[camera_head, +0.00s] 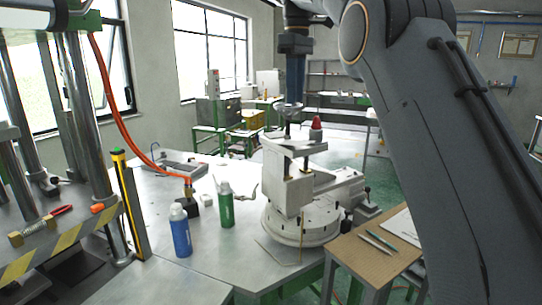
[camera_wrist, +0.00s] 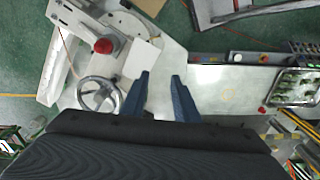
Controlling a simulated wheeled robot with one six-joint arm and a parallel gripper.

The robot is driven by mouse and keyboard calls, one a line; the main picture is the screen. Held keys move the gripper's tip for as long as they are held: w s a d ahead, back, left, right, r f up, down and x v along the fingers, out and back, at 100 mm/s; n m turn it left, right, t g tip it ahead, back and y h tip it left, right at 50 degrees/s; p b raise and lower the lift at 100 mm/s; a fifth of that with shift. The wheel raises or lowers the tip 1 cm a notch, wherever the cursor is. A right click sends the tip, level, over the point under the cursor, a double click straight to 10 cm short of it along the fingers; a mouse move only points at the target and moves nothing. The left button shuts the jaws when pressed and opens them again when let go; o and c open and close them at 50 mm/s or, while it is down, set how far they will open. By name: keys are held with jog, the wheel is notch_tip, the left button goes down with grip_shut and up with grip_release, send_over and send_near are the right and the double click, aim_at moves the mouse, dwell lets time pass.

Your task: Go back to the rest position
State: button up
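My gripper (camera_wrist: 160,77) shows in the wrist view with its two blue fingers apart and nothing between them. In the head view my gripper (camera_head: 294,88) hangs pointing down, in line with the white wax machine (camera_head: 289,190) on the metal table. There its fingers overlap, and the gap to the machine is hard to judge. The machine has a red knob (camera_head: 316,123) on top. In the wrist view the red knob (camera_wrist: 103,46) and a handwheel (camera_wrist: 98,94) lie left of the fingers. My arm fills the right of the head view.
A blue bottle (camera_head: 180,230) and a green bottle (camera_head: 226,205) stand on the metal table (camera_head: 150,198), left of the machine. A press with steel columns (camera_head: 85,120) stands at far left, with an orange hose (camera_head: 121,122). A brown board (camera_head: 365,256) with pens is at front right.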

jog(key=s+d+f+m+b, duration=0.2)
jog(key=s+d+f, duration=0.1)
jog(key=f, duration=0.6)
jog(key=s+d+f+m+b, duration=0.2)
jog(key=f, duration=0.6)
jog(key=s+d+f+m+b, duration=0.2)
jog(key=s+d+f, duration=0.1)
jog(key=f, duration=0.6)
jog(key=s+d+f+m+b, duration=0.2)
jog(key=s+f+m, duration=0.1)
jog(key=s+f, duration=0.7)
jog(key=s+d+f+m+t+b, duration=0.1)
jog(key=s+d+f+m, duration=0.1)
jog(key=s+f, duration=0.8)
jog(key=s+m, duration=0.1)
jog(key=s, duration=0.2)
jog(key=shift+d+f+b, duration=0.2)
jog(key=shift+d+b, duration=0.15)
jog(key=shift+b, duration=0.05)
